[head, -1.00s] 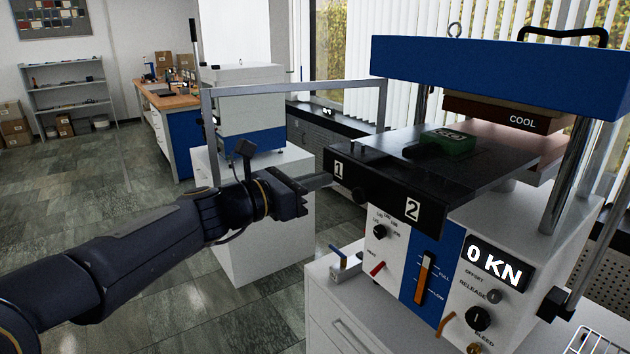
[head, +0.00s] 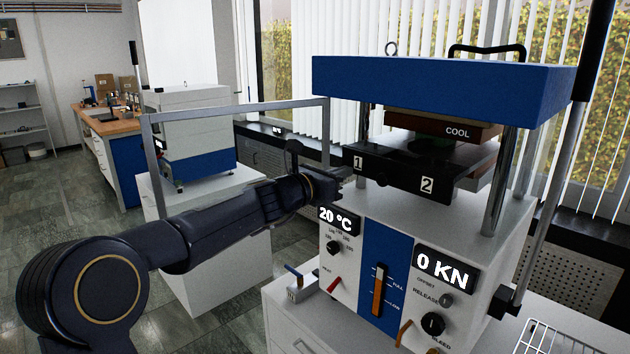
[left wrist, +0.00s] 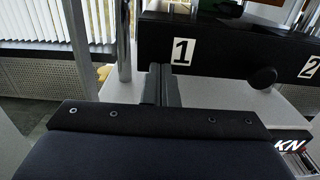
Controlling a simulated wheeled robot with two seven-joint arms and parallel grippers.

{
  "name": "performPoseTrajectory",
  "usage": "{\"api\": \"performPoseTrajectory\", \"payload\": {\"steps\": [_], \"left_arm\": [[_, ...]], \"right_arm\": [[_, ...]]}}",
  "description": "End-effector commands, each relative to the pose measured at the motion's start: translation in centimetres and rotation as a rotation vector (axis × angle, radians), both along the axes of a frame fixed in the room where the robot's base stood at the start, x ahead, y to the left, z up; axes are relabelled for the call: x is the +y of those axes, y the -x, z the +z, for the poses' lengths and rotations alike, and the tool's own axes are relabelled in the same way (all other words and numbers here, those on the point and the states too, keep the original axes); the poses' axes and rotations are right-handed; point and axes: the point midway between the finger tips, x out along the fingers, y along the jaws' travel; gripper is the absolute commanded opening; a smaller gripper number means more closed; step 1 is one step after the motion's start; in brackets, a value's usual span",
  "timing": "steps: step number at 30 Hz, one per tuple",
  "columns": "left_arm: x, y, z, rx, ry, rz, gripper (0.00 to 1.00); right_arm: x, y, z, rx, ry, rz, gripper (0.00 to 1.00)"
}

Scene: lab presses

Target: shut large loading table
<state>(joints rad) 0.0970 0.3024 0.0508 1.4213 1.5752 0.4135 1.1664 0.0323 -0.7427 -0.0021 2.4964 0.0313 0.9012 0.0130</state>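The large loading table (head: 462,160) is a dark plate with a black front panel (head: 392,173) marked 1 and 2. Most of it sits inside the press, below the upper block marked COOL (head: 440,124). My left gripper (head: 343,176) is at the panel's left end. In the left wrist view its two narrow fingers (left wrist: 162,84) lie side by side, shut with nothing visible between them. My right gripper is out of view.
The white and blue press (head: 385,270) stands on a white cabinet, with steel columns (head: 506,180) and a grey guard frame (head: 235,108) at its left. A small metal stand (head: 298,288) is left of its base. A wire rack (head: 560,338) is at lower right.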

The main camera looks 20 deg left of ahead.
Motion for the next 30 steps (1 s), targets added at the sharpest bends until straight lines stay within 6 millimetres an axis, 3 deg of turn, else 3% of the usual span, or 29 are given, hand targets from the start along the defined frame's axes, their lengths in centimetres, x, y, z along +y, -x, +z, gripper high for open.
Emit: {"api": "performPoseTrajectory", "payload": {"steps": [6,12,30], "left_arm": [[-1.7,-4.1,0.2,0.001,0.000,-0.001,0.00],[-2.5,-6.1,0.2,-0.001,0.001,0.000,0.00],[-2.8,-6.9,0.3,-0.005,0.001,0.001,0.00]], "right_arm": [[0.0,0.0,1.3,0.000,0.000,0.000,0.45],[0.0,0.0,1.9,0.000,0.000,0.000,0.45],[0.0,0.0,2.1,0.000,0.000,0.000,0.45]]}}
